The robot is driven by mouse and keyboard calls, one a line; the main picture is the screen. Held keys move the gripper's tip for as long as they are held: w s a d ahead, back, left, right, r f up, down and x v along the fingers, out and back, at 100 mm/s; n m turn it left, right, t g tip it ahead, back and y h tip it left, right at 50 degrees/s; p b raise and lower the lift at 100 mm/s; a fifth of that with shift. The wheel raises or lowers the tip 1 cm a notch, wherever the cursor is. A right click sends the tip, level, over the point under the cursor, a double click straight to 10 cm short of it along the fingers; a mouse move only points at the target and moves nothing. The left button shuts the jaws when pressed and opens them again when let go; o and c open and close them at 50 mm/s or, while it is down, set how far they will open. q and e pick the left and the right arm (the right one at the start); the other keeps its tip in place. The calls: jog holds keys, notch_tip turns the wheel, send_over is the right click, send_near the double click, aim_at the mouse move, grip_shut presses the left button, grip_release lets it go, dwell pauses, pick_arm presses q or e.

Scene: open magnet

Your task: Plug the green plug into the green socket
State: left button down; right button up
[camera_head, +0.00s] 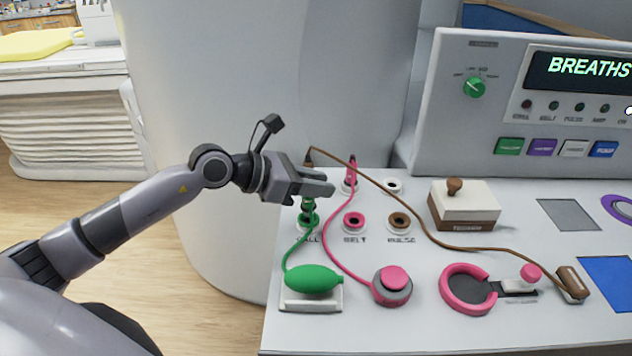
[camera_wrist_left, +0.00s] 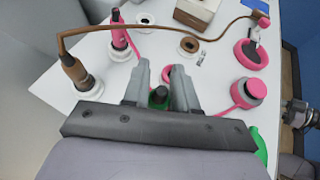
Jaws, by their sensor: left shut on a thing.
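The green socket (camera_head: 308,221), in the CALL place, is a green ring directly below the plug. The plug looks upright and in line with it; I cannot tell whether its tip is inside. A green cord runs down to a green bulb (camera_head: 314,278). My right gripper is not seen in the head view.
Behind the gripper stand a brown plug (camera_head: 310,158) and a pink plug (camera_head: 351,172) in back sockets. The pink socket (camera_head: 354,221) and brown socket (camera_head: 399,221) are empty. A brown cord (camera_head: 408,205) and a pink cord (camera_head: 330,238) cross nearby. A telegraph-like box (camera_head: 464,208) is farther right.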

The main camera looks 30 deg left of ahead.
pick_arm(q)
jog(key=shift+f+b, duration=1.05)
jog(key=shift+f, duration=0.35)
jog(key=c, duration=0.8)
grip_release()
jog(key=shift+r, duration=0.1)
jog(key=b+v, duration=0.1)
jog(key=v, duration=0.5)
jog(key=shift+s+a+r, duration=0.25)
jog(key=shift+s+a, duration=0.1)
jog(key=shift+s, duration=0.05)
